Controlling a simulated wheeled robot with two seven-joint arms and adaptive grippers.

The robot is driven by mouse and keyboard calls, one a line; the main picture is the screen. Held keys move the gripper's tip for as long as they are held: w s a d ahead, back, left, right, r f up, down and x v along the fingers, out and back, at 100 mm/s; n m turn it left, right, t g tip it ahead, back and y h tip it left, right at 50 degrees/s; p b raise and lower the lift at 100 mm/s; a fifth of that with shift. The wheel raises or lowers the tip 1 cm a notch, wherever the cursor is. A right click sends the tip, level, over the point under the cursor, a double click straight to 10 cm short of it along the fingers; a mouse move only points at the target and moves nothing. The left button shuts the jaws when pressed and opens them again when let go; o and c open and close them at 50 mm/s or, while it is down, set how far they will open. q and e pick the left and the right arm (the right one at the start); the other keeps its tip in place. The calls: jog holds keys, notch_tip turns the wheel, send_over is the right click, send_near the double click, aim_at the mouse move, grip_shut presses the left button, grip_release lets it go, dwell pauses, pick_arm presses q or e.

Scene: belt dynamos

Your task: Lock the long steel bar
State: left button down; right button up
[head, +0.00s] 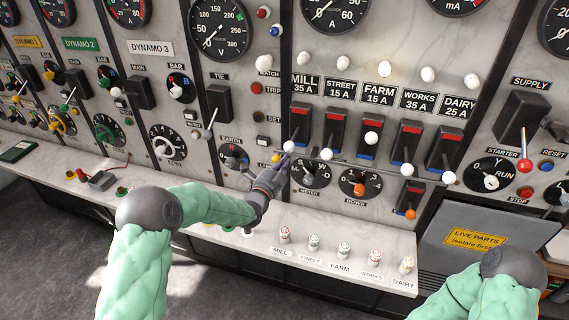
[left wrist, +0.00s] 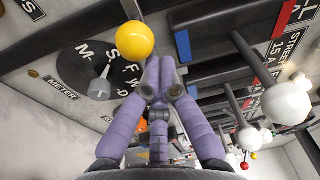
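A long thin steel bar (head: 350,160) seems to run across the panel below the row of feeder switches, partly hidden behind their white knobs. A yellow ball knob (head: 277,158) sits by the bar's left end. It also shows large in the left wrist view (left wrist: 136,40). My left gripper (head: 284,164) is at the panel just beside this knob. In the left wrist view its purple fingers (left wrist: 155,70) are together with nothing seen between them, and the ball is just beyond the tips. I cannot tell whether they touch it. My right gripper is out of view.
White-knobbed feeder switches (head: 410,142) stick out right of the left gripper. The meter selector (head: 310,174) is close below right. A shelf (head: 230,208) with several small labelled knobs (head: 341,249) runs below. A red-knobbed supply lever (head: 523,150) is far right.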

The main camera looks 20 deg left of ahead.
aim_at(274, 160)
pick_arm(q)
jog(key=a+b, duration=0.2)
jog(key=a, duration=0.1)
jog(key=shift+w+a+f, duration=0.1)
jog(key=shift+a, duration=0.1)
jog(key=shift+a+b, duration=0.3)
jog(key=shift+a, duration=0.2)
